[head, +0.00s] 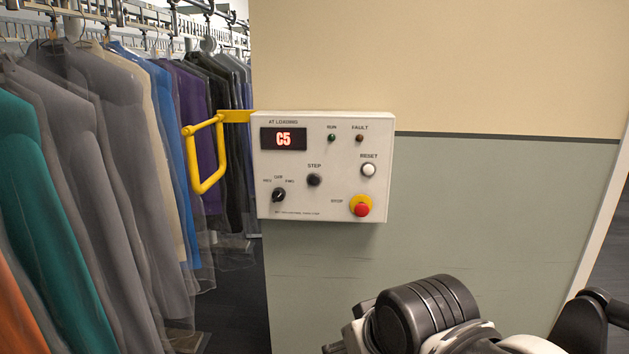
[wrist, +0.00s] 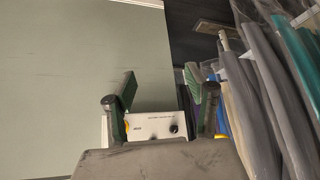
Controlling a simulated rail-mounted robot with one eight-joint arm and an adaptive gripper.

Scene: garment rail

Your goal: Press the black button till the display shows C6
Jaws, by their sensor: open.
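A white control panel (head: 325,165) is mounted on the wall, and its red display (head: 283,139) reads C5. The black button (head: 314,180), labelled STEP, sits near the panel's middle and nothing covers it in the head view. My gripper (wrist: 168,92) is open and empty in the wrist view, its two dark fingers spread apart. Part of the panel (wrist: 152,126) shows between the fingers, turned over, with a yellow edge and the dark selector knob (wrist: 174,128). My gripper is out of the head view.
The panel also has a black selector knob (head: 279,195), a white reset button (head: 368,170) and a red stop button (head: 361,206). A yellow handle (head: 205,155) juts out at its left. Covered garments (head: 95,170) hang along the left. The wall right of the panel is clear.

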